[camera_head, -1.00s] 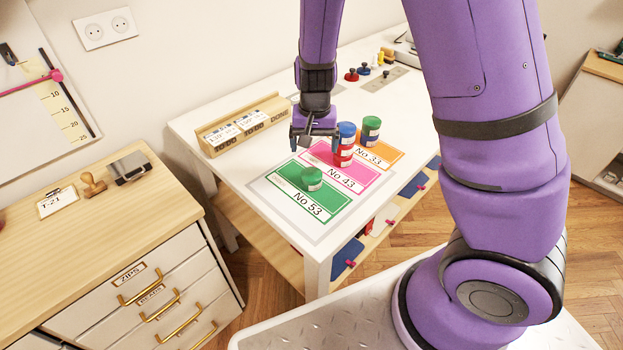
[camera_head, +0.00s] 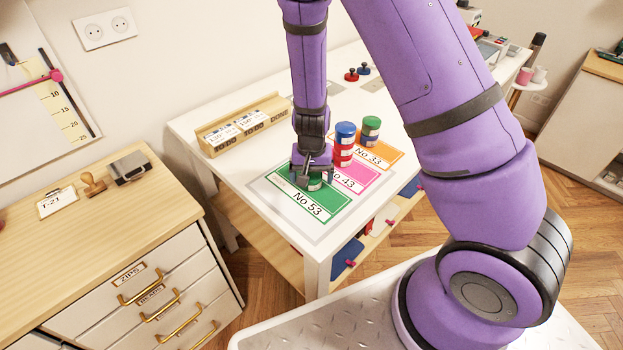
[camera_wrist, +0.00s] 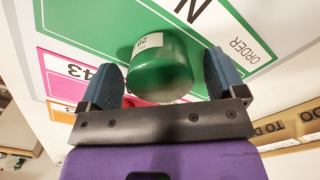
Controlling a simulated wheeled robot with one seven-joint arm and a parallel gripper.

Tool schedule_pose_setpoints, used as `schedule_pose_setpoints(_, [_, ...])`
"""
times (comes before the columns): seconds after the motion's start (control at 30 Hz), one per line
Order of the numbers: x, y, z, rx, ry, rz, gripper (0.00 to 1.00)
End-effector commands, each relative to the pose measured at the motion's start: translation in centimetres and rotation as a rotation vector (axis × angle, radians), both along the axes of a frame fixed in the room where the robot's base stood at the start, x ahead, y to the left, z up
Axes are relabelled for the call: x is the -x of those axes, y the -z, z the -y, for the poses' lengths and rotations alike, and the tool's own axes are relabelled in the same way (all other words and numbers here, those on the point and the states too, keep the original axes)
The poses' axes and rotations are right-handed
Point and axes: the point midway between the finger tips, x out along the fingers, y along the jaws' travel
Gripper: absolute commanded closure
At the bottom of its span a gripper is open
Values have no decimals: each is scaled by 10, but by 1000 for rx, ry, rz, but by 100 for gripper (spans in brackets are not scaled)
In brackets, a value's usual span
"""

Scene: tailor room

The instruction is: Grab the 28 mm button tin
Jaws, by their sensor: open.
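A green button tin (camera_wrist: 160,72) with a white label stands on the green No 53 card (camera_head: 292,203). The label seems to read 28 in the wrist view. My gripper (camera_wrist: 160,66) is open, with one blue-padded finger on each side of this tin. Gaps show between the tin and both fingers. In the head view my gripper (camera_head: 313,176) is low over the card and hides most of the tin.
A blue-and-red tin stack (camera_head: 344,143) stands close by on the pink No 43 card (camera_head: 352,178). A green tin stack (camera_head: 370,130) is at the orange No 33 card (camera_head: 385,152). A wooden ticket rack (camera_head: 243,125) lies behind, left.

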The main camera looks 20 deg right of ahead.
Motion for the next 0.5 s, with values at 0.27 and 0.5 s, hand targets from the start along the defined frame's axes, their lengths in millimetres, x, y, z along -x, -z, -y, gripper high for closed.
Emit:
schedule_pose_setpoints(0.27, [0,4,-1,0,0,-1,11])
schedule_pose_setpoints(0.5, [0,4,-1,0,0,-1,59])
